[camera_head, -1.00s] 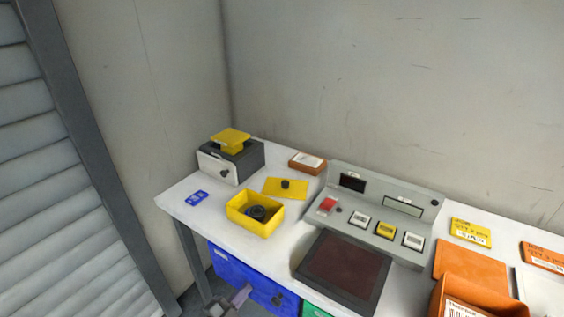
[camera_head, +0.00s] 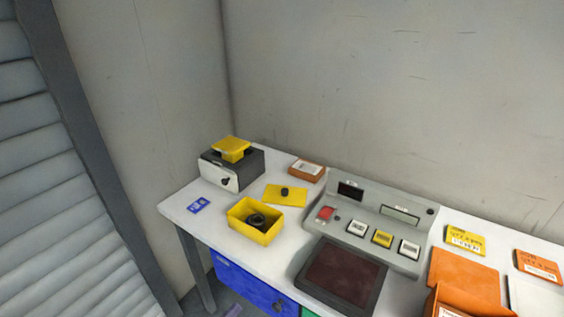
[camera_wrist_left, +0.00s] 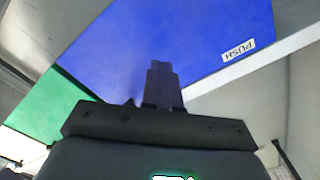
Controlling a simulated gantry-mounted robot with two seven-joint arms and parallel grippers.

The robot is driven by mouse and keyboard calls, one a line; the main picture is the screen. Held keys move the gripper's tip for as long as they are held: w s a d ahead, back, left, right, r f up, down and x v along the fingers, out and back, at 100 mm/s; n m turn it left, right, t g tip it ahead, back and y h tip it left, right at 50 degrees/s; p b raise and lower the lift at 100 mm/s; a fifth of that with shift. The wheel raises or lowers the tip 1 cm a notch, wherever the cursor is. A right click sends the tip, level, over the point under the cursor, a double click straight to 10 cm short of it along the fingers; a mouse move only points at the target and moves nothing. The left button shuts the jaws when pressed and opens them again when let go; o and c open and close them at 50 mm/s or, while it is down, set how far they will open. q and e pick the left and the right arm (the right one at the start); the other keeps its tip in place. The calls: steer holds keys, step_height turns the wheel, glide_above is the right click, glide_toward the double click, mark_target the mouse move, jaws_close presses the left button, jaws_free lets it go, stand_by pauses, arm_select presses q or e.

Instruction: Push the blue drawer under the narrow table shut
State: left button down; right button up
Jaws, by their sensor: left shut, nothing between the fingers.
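The blue drawer (camera_head: 248,287) is under the left part of the narrow white table (camera_head: 190,222); its front shows just below the table edge, with a dark knob. I cannot tell how far it stands out. In the left wrist view the blue drawer front (camera_wrist_left: 205,35) fills the upper middle, with a white PUSH label (camera_wrist_left: 238,51). My left gripper (camera_wrist_left: 162,68) is shut and empty, its fingertips against or just before the blue front; contact is unclear. In the head view only a sliver of it shows at the bottom edge. My right gripper is not in view.
A green drawer (camera_wrist_left: 62,108) is beside the blue one. On the table are an open yellow box (camera_head: 252,226), a grey device with a yellow top (camera_head: 232,165), a control panel (camera_head: 380,222), a dark pad (camera_head: 342,275) and orange boxes. A wall stands behind.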

arm_select(q)
steer(key=p+v, duration=0.3)
steer(key=v, duration=0.4)
stand_by(0.3)
